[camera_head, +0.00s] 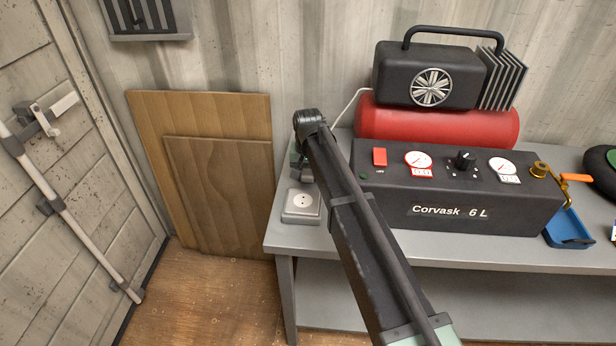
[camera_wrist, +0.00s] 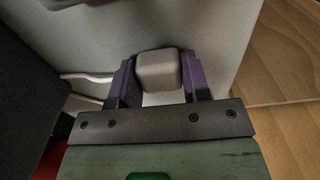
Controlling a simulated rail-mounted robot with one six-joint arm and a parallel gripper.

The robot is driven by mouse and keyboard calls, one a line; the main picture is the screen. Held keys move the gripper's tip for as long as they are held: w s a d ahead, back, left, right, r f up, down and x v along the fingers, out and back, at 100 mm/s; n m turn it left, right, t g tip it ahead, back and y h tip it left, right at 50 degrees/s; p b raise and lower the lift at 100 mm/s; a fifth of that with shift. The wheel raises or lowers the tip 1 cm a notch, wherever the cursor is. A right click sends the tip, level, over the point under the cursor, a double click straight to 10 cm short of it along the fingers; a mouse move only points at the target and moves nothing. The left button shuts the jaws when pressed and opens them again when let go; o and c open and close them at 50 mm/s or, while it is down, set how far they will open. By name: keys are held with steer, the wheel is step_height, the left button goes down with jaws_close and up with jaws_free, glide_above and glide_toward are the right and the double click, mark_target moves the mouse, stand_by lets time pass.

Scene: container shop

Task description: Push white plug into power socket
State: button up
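A pale grey-white plug (camera_wrist: 158,72) sits between the two purple fingers of my gripper (camera_wrist: 158,80) in the wrist view. Both fingers touch its sides, so my gripper is shut on it. The power socket (camera_head: 301,203), a grey box with a round two-hole face, stands on the left end of the bench in the head view. My gripper is mostly hidden behind my arm there, just behind the socket. The plug's front is not visible, and I cannot tell its gap to the socket.
The grey bench (camera_head: 440,247) bears a black Corvask compressor (camera_head: 455,190) with a red tank (camera_head: 440,124) right of my arm. A white cable (camera_head: 350,103) runs by the tank. Wooden boards (camera_head: 222,190) lean on the wall left of the bench. A blue tray (camera_head: 567,230) lies at right.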

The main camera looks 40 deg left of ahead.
mark_target(308, 173)
steer(key=c, duration=0.4)
steer(key=shift+o, duration=0.2)
steer(key=shift+r, duration=0.1)
step_height(308, 173, up, 20)
steer(key=p, duration=2)
steer(key=shift+f, duration=0.2)
